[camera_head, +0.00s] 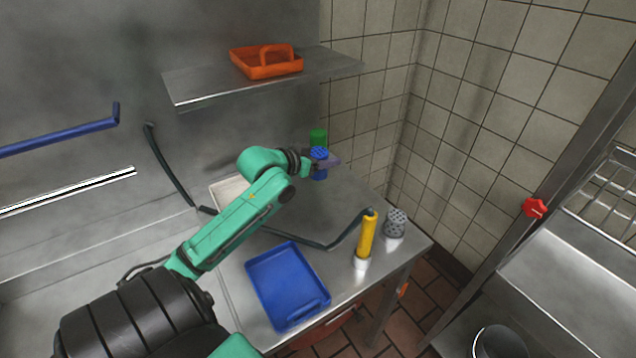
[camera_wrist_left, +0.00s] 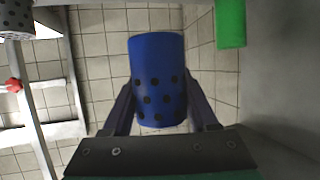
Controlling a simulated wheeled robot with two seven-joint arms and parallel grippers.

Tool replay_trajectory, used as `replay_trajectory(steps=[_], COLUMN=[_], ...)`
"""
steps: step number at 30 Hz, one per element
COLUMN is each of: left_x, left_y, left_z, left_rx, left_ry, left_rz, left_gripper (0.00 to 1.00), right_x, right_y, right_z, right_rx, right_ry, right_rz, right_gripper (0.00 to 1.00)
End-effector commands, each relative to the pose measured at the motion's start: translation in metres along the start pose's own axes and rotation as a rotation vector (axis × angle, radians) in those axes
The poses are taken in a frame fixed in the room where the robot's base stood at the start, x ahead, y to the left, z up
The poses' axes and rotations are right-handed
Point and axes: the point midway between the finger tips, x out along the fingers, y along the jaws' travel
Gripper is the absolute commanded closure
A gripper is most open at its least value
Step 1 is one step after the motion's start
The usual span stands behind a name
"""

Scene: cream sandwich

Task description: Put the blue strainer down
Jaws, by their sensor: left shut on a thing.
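The blue strainer (camera_head: 320,153) is a small cylinder with dark round holes. My left gripper (camera_head: 322,163) is shut on it at the back of the steel counter (camera_head: 345,200). In the left wrist view the strainer (camera_wrist_left: 158,75) fills the middle, between the two fingers of my left gripper (camera_wrist_left: 160,110). I cannot tell from these views whether its base touches the counter. My right gripper is not in view.
A green cylinder (camera_head: 318,135) stands just behind the strainer. A grey perforated strainer (camera_head: 396,222) and a yellow-handled sprayer (camera_head: 366,236) are at the right. A blue tray (camera_head: 287,283) lies in front. A shelf (camera_head: 200,87) with an orange tray (camera_head: 262,69) hangs above.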

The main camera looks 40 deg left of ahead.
Motion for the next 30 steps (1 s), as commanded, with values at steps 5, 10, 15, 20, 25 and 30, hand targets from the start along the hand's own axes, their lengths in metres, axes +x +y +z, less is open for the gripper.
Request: replay_trajectory(steps=[5,10,15,20,25,30], left_x=[0.021,0.032,0.044,0.045,0.046,0.046], left_y=[0.0,0.0,0.0,0.0,0.0,0.0], left_z=[0.051,0.077,0.107,0.11,0.112,0.111], left_rx=[-0.004,-0.002,-0.002,0.002,0.001,0.001], left_ry=[-0.002,-0.001,0.0,0.002,0.001,0.001], left_rz=[-0.001,-0.001,0.0,0.0,0.0,0.0], left_gripper=[0.96,0.96,0.96,0.96,0.96,0.11], right_x=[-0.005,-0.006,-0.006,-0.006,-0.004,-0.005], right_y=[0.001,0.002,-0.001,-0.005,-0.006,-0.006], right_z=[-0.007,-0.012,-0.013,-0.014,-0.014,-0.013], right_rx=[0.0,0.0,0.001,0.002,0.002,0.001], right_ry=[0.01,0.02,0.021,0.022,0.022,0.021], right_rz=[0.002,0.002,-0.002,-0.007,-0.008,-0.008], right_gripper=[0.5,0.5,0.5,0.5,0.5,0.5])
